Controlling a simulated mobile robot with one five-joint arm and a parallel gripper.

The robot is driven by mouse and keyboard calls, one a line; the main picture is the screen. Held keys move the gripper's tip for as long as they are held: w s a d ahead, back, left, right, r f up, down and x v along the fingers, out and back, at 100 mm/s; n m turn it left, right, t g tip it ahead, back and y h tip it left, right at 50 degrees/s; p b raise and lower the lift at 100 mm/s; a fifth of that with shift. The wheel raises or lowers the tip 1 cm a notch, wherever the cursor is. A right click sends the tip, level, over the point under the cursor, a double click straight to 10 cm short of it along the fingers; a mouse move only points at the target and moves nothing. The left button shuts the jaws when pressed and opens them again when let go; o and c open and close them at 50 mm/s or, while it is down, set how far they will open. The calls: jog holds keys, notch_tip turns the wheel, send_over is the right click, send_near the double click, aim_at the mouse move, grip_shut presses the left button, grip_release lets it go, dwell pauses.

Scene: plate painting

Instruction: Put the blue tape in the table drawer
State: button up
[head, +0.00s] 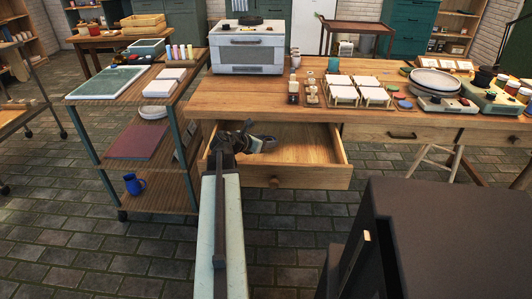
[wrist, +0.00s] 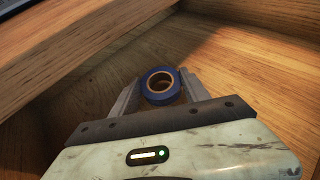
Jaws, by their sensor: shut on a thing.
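The blue tape (wrist: 162,98) is a small roll with a tan core, seen between the two grey fingers of my gripper (wrist: 158,92) in the wrist view. My gripper is shut on it. The table drawer (head: 318,177) is pulled open below the left part of the wooden table, its round knob at the front. In the head view my gripper (head: 256,143) is over the drawer's left part, within its walls. Wooden boards lie beneath and beside the tape in the wrist view. The gap between tape and drawer floor cannot be told.
The wooden table (head: 250,95) carries an oven (head: 248,52), white blocks (head: 345,93) and stacked plates (head: 436,82). A shelf cart (head: 160,190) with a blue jug (head: 134,184) stands close left of the drawer. A dark box-like body fills the lower right. The drawer's right part is empty.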

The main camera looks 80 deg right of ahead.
jog(key=shift+f, duration=0.85)
jog(key=shift+r, duration=0.25)
jog(key=shift+f, duration=0.25)
jog(key=o, duration=1.3)
jog(key=shift+r, duration=0.1)
jog(key=shift+r, duration=0.25)
jog(key=p+v, duration=0.3)
jog(key=v, duration=0.4)
jog(key=shift+a+p, duration=0.1)
jog(key=shift+p, duration=0.2)
jog(key=shift+w+a, duration=0.1)
jog(key=shift+w, duration=0.05)
